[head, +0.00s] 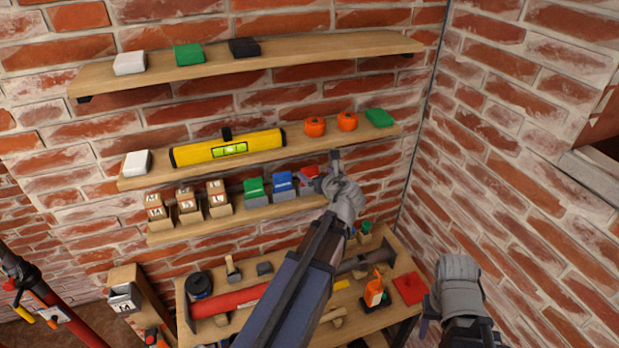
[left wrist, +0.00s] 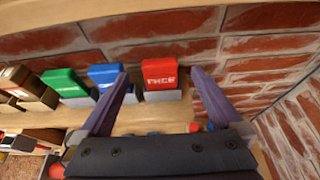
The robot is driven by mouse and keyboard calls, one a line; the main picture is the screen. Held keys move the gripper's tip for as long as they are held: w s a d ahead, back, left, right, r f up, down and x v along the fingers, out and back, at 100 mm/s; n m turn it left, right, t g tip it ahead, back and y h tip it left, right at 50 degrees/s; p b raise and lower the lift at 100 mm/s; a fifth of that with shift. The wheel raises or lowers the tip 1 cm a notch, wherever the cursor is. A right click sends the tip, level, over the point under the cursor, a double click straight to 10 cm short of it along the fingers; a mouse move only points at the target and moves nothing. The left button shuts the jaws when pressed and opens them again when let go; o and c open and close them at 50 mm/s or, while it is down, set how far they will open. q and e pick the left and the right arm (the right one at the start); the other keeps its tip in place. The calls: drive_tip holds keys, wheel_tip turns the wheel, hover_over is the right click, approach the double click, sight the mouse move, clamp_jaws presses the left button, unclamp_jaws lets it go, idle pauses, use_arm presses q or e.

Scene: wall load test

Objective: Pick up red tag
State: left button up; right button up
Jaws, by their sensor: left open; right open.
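The red tag (head: 308,173) stands in a grey holder at the right end of the lowest wall shelf (head: 240,216). In the left wrist view the red tag (left wrist: 160,73) shows white lettering and faces me. My left gripper (head: 327,170) is open in front of the tag. In the left wrist view the fingers of the left gripper (left wrist: 163,95) stand to either side of the tag, with gaps. I cannot tell whether they reach its depth. My right gripper (head: 427,315) is low at the right, partly hidden, away from the tag.
Blue (head: 283,184) and green (head: 254,190) tags stand left of the red one, then several cardboard boxes (head: 187,204). The shelf above holds a yellow level (head: 228,149) and orange rolls (head: 315,127). A brick wall (head: 520,170) closes the right side. A cluttered bench (head: 375,328) is below.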

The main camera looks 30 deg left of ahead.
sight(311, 172)
use_arm(q)
drive_tip(key=shift+b+x, duration=0.35)
drive_tip(key=shift+x, duration=0.75)
drive_tip(key=shift+w+a+f, duration=0.15)
drive_tip(key=shift+a+f, duration=0.05)
drive_tip(key=shift+f, duration=0.15)
drive_tip(key=b+x, duration=0.1)
drive_tip(key=x, duration=0.1)
drive_tip(key=b+x, duration=0.1)
drive_tip(key=x, duration=0.1)
drive_tip(key=shift+a+f+b, duration=0.2)
drive_tip(key=shift+f+b, duration=0.1)
drive_tip(key=shift+f, duration=0.05)
drive_tip(key=shift+d+r, duration=0.1)
drive_tip(key=shift+c, duration=0.8)
clamp_jaws()
